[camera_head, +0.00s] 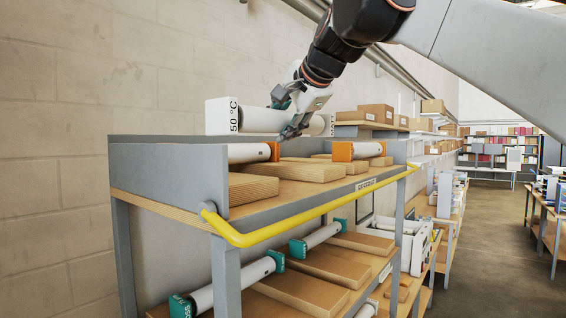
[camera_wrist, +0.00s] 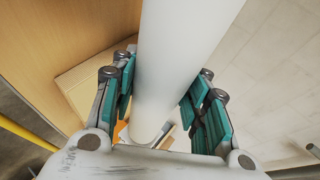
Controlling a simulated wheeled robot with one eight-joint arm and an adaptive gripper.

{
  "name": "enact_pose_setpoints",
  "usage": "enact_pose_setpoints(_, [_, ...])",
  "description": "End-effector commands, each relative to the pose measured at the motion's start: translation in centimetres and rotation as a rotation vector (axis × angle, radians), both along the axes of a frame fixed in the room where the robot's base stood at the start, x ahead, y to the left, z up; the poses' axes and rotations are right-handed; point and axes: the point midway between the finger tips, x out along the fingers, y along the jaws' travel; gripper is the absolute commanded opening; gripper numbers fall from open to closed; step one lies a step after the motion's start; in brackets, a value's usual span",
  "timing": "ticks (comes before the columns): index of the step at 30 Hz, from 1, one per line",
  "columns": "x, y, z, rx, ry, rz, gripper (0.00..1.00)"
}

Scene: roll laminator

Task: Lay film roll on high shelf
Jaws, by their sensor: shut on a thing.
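My gripper (camera_head: 287,114) is shut on a white film roll (camera_head: 258,120) with square white end plates, the near one marked "50 °C". The roll is level, above the back part of the upper shelf (camera_head: 284,208) of a grey rack. In the wrist view the white roll (camera_wrist: 180,60) runs between the teal finger pads of my gripper (camera_wrist: 163,105). The gap between roll and shelf is hard to judge. On this shelf lie two other white rolls with orange ends, one at left (camera_head: 248,152) and one at right (camera_head: 360,150).
Flat cardboard boxes (camera_head: 299,171) lie on the upper shelf. A yellow rail (camera_head: 310,213) runs along its front edge, and a grey panel (camera_head: 168,170) closes its left end. Rolls with teal ends (camera_head: 235,286) and more boxes fill the lower shelf. A block wall (camera_head: 90,90) stands behind.

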Motion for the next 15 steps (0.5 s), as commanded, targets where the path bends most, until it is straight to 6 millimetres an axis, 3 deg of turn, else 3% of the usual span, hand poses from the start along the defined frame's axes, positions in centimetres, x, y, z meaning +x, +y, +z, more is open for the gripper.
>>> enact_pose_setpoints(3, [-0.1, 0.0, -2.1, 0.0, -0.001, -0.001, 0.0])
enact_pose_setpoints(15, [0.0, 0.0, -5.9, 0.0, -0.001, -0.001, 0.0])
